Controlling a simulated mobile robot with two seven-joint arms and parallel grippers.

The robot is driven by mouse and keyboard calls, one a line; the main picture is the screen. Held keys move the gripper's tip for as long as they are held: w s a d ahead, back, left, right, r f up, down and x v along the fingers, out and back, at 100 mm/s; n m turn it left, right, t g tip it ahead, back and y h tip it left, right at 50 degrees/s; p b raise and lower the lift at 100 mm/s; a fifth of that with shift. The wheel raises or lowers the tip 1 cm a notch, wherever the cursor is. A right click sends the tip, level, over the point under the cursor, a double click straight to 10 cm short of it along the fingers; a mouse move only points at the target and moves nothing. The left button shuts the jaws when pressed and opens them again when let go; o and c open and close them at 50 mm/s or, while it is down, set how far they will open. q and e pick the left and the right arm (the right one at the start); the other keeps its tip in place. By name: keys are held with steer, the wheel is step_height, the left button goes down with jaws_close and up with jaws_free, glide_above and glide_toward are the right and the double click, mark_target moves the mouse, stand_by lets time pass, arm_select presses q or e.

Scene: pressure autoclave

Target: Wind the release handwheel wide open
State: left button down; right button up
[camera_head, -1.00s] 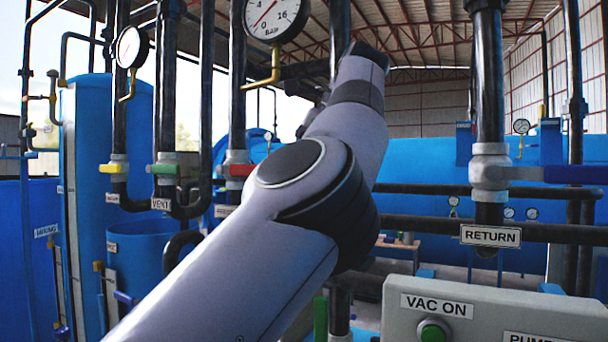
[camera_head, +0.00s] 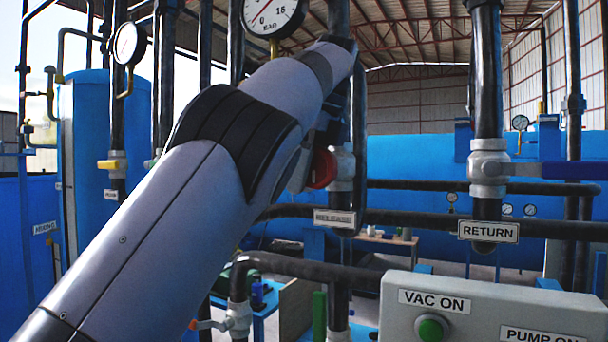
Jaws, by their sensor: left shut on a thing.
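The red handwheel (camera_head: 323,168) shows edge-on beside a grey valve body (camera_head: 342,170) on a black vertical pipe, above a small plate (camera_head: 335,218) whose lettering is too blurred to read. My left arm crosses the picture from the lower left up to the top middle and bends down behind itself. My left gripper (camera_head: 310,168) is mostly hidden behind the arm, at the left side of the red wheel, and is shut on it. The fingers themselves cannot be made out. My right gripper is not in view.
A grey control box (camera_head: 490,312) with a green button stands at the lower right. A RETURN valve with a blue lever (camera_head: 574,170) is on the right pipe. A pressure gauge (camera_head: 274,14) hangs above the arm. Horizontal black pipes (camera_head: 420,219) cross behind the wheel.

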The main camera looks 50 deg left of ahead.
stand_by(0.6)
arm_select(q)
steer(key=c, duration=0.9)
jaws_free()
steer(key=shift+a, duration=0.1)
